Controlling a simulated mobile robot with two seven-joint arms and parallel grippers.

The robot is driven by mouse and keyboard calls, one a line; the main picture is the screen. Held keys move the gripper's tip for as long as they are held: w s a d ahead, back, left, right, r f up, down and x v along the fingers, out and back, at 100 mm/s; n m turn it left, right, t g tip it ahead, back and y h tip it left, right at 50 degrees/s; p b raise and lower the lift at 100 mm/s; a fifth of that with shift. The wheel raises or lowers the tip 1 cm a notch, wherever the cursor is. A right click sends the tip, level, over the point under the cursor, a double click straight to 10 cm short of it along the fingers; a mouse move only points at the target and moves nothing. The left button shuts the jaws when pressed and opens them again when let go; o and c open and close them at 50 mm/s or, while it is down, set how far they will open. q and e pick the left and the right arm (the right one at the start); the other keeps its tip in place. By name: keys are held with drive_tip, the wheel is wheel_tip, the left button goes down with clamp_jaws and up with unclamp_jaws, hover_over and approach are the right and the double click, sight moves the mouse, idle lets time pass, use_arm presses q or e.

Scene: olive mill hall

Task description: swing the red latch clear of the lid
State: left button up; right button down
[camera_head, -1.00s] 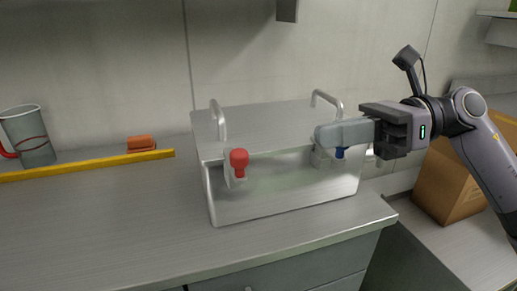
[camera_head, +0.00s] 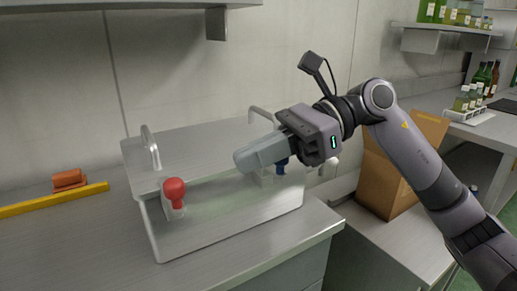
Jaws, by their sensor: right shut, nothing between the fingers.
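The red latch (camera_head: 174,191) sits at the left of the front of a metal box, its round red knob upright against the lid edge. The lid (camera_head: 190,152) is flat grey metal with two bar handles and lies on the box (camera_head: 225,222). My right gripper (camera_head: 240,160) is shut and empty, in front of the lid's right part and to the right of the red latch, apart from it. A blue latch (camera_head: 281,166) shows partly behind my gripper. My left gripper is not in view.
A yellow bar (camera_head: 52,200) and orange-brown blocks (camera_head: 69,180) lie on the counter at left. A cardboard box (camera_head: 388,180) stands at right behind my arm. A shelf hangs above (camera_head: 130,5). The counter left of the metal box is mostly clear.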

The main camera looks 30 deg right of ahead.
sight(168, 181)
drive_tip(key=x, duration=0.6)
drive_tip(key=shift+a+p, duration=0.3)
drive_tip(key=shift+p, duration=0.1)
